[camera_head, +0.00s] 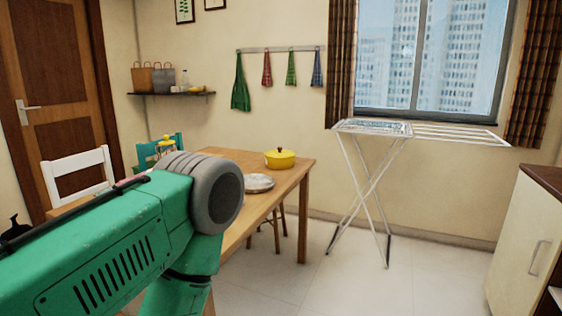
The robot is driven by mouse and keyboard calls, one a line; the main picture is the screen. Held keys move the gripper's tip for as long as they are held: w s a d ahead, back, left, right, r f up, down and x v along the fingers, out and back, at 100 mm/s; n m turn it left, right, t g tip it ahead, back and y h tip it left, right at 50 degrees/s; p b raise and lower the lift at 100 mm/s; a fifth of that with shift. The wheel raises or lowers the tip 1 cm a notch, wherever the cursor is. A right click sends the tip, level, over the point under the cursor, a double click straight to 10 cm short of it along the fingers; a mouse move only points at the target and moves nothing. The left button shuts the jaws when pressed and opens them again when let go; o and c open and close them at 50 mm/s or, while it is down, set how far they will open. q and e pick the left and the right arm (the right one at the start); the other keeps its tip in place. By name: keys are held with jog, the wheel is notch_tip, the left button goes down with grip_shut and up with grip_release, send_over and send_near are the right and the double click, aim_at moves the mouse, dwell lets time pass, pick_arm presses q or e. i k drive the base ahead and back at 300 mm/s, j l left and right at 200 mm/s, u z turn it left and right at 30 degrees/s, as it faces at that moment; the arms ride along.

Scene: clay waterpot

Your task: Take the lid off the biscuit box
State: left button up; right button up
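I cannot pick out a biscuit box or its lid for sure in this view. A round, flat, whitish-grey thing (258,184) lies on the wooden table (288,178); I cannot tell if it is a plate or a lid. A yellow pot (280,159) with a small knob on top stands at the table's far right corner. A green arm of mine with a grey joint crosses the lower left and hides much of the table. Neither gripper shows.
A white chair (78,173) and a green chair (154,150) stand at the table. A folding drying rack (372,190) stands under the window. A cabinet (525,250) is at the right edge. The tiled floor (340,285) between table and cabinet is largely clear.

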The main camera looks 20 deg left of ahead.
aim_at(279, 153)
jog(key=i, duration=1.7)
